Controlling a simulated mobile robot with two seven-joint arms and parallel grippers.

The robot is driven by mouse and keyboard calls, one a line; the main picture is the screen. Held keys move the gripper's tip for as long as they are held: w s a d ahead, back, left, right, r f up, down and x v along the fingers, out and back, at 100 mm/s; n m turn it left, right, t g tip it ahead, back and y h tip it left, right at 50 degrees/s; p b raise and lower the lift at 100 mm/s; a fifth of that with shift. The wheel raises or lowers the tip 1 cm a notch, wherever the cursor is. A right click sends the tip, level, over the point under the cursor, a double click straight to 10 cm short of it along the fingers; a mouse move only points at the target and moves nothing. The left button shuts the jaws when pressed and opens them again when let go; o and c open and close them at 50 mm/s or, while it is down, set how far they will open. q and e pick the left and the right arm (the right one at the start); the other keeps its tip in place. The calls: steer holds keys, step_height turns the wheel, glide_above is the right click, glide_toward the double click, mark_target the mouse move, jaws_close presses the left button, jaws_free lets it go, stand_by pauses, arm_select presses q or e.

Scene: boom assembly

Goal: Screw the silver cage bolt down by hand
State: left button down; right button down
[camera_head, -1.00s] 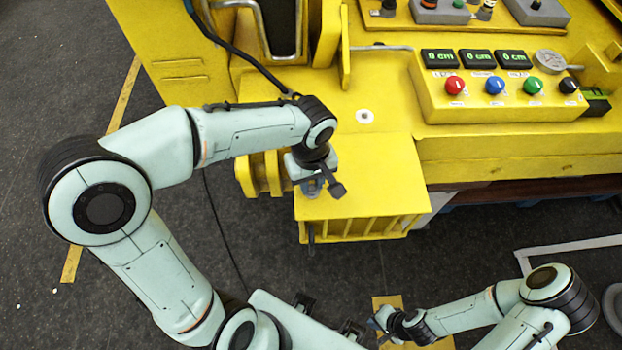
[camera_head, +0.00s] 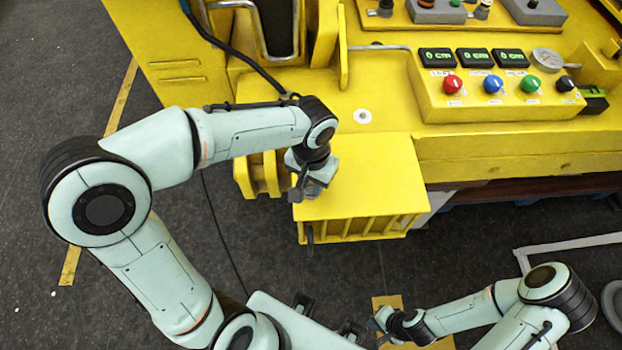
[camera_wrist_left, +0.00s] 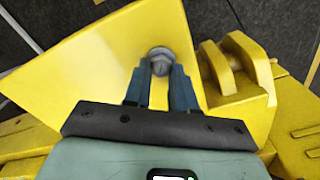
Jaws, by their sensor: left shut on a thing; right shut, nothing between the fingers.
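The silver cage bolt (camera_wrist_left: 159,60) shows in the left wrist view as a round grey head on the yellow plate (camera_wrist_left: 95,70). My left gripper (camera_wrist_left: 160,78) is shut on the bolt, with one blue-grey finger on each side of its head. In the head view my left gripper (camera_head: 312,188) points down over the left part of the yellow plate (camera_head: 372,180), and its wrist hides the bolt there. How deep the bolt sits cannot be told. My right gripper (camera_head: 378,322) is shut and empty, low in the head view, away from the plate.
A yellow control box (camera_head: 500,88) with coloured knobs and displays stands right of the plate. Yellow lugs (camera_head: 262,175) stand just left of my left gripper. A dark hose (camera_head: 235,55) runs behind my left wrist. The floor in front of the plate is open.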

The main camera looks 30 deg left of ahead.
arm_select(q)
steer(key=m, duration=0.4)
steer(key=shift+d+r+m, duration=0.1)
steer(key=shift+r+m, duration=0.1)
steer(key=shift+m, duration=0.1)
steer(key=m, duration=0.3)
steer(key=shift+d+m+p, duration=0.1)
steer(key=shift+m+p, duration=0.2)
steer(key=shift+p, duration=0.05)
steer(key=m, duration=0.3)
steer(key=shift+m, duration=0.3)
steer(key=m+p, duration=0.1)
steer(key=m, duration=0.2)
steer(key=shift+r+m, duration=0.1)
steer(key=shift+m, duration=0.2)
steer(key=m+p, duration=0.1)
steer(key=m, duration=0.5)
steer(key=shift+s, duration=0.15)
steer(key=m+p, duration=0.1)
steer(key=m, duration=0.3)
steer(key=shift+s+m, duration=0.1)
steer(key=shift+m, duration=0.2)
steer(key=shift+m+p, duration=0.5)
steer(key=shift+m, duration=0.9)
arm_select(e)
steer(key=w+r, duration=0.5)
steer(key=r, duration=0.1)
steer(key=shift+w+r+t, duration=0.15)
steer(key=shift+w+t, duration=0.2)
steer(key=shift+t, duration=0.05)
